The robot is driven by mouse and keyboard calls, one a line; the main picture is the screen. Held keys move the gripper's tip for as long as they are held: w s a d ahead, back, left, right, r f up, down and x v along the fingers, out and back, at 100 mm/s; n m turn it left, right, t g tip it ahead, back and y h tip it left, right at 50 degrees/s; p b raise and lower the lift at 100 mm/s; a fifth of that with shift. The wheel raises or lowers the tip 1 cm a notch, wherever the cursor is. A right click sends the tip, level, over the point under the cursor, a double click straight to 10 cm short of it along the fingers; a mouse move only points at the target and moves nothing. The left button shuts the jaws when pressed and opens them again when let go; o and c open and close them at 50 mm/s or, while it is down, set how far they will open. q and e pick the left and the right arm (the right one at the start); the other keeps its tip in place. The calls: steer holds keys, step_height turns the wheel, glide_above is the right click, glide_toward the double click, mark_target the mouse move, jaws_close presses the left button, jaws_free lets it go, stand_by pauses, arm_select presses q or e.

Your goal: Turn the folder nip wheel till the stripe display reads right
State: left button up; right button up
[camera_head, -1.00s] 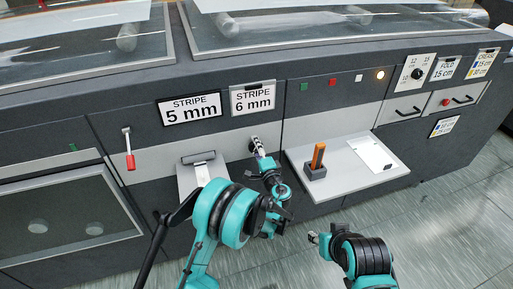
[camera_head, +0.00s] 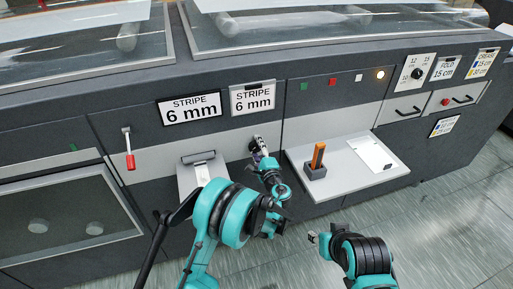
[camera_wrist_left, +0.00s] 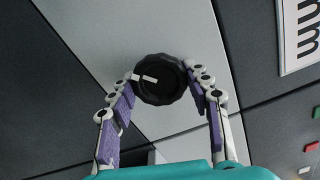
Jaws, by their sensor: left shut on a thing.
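The folder nip wheel (camera_wrist_left: 159,80) is a dark ridged knob with a white mark, on the light band of the machine's front. In the left wrist view my left gripper (camera_wrist_left: 168,88) has a finger on each side of it and is shut on it. In the head view the left gripper (camera_head: 259,150) covers most of the wheel. The stripe display (camera_head: 190,108) reads "STRIPE 6 mm". The card (camera_head: 252,97) to its right also reads "STRIPE 6 mm". My right gripper (camera_head: 314,238) is low in front of the machine, away from it; its jaws are too small to judge.
A grey shelf (camera_head: 318,188) juts out right of the wheel, with an orange marker (camera_head: 318,157) in a dark holder and a white sheet (camera_head: 372,153). A red-tipped lever (camera_head: 129,150) is at the left. The floor before the machine is clear.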

arm_select(q)
steer(key=o, duration=1.2)
steer(key=shift+c, duration=0.2)
steer(key=shift+s, duration=0.1)
steer(key=v, duration=1.1)
steer(key=shift+s, duration=0.35)
steer(key=shift+d, duration=0.15)
